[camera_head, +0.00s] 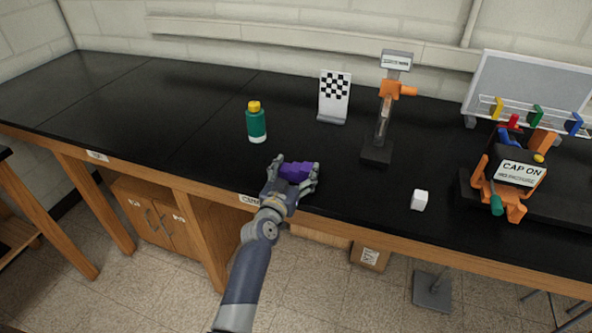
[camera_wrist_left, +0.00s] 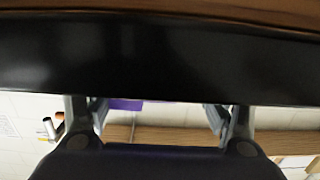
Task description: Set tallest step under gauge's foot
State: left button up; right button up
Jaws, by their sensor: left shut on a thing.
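A purple block (camera_head: 295,172) with an uneven, step-like top is between the fingers of my left gripper (camera_head: 296,167), near the front edge of the bench. The gripper is shut on it. In the left wrist view only a purple strip of the block (camera_wrist_left: 125,104) shows between the fingers; the rest is hidden. The upright gauge (camera_head: 383,120), with an orange clamp and a sign on top, stands to the right and farther back on a black base (camera_head: 376,153). Its foot is too small to make out clearly. My right gripper is not in view.
A green bottle with a yellow cap (camera_head: 256,123) stands behind and left of the block. A checkered card (camera_head: 334,97) stands at the back. A white cube (camera_head: 419,200) lies near the front edge. An orange "CAP ON" device (camera_head: 518,173) is at right. The bench's left side is clear.

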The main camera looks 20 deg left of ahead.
pick_arm(q)
jog(key=shift+f, duration=0.2)
jog(key=o, duration=0.9)
jog(key=shift+o, duration=1.1)
jog(key=shift+f, duration=0.1)
jog(key=shift+s, duration=0.4)
jog(key=s+b, duration=0.2)
jog(key=s, duration=0.8)
jog(key=shift+r, duration=0.3)
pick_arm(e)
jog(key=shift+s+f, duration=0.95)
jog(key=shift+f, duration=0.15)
